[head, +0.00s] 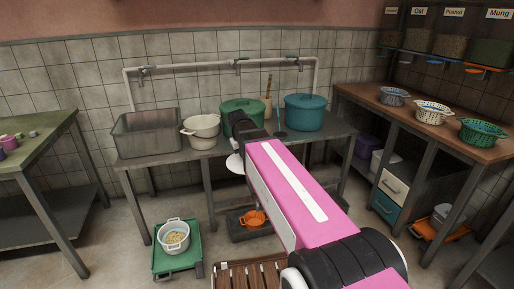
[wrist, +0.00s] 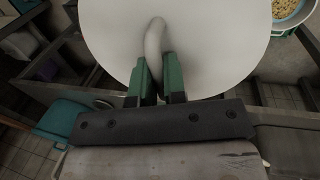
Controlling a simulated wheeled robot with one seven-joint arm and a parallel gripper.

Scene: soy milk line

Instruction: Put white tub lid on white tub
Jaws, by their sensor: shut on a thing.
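The white tub lid (wrist: 205,40) is a round disc with an arched white handle (wrist: 154,40), large in the wrist view. My gripper (wrist: 158,82) is shut on that handle with its green fingers on either side. In the head view the lid (head: 235,164) shows small, in front of the table edge and partly hidden by my arm. A white, slightly cream tub (head: 203,133) with side handles stands upright on the back table, left of my gripper and apart from the lid. I cannot see into it clearly.
A grey metal basin (head: 146,134) stands left of the tub, a green pot (head: 235,108) and a teal pot (head: 305,114) to its right. A water pipe with taps (head: 220,63) runs behind. A bowl of beans (head: 174,237) sits on a green cart (head: 164,262) below.

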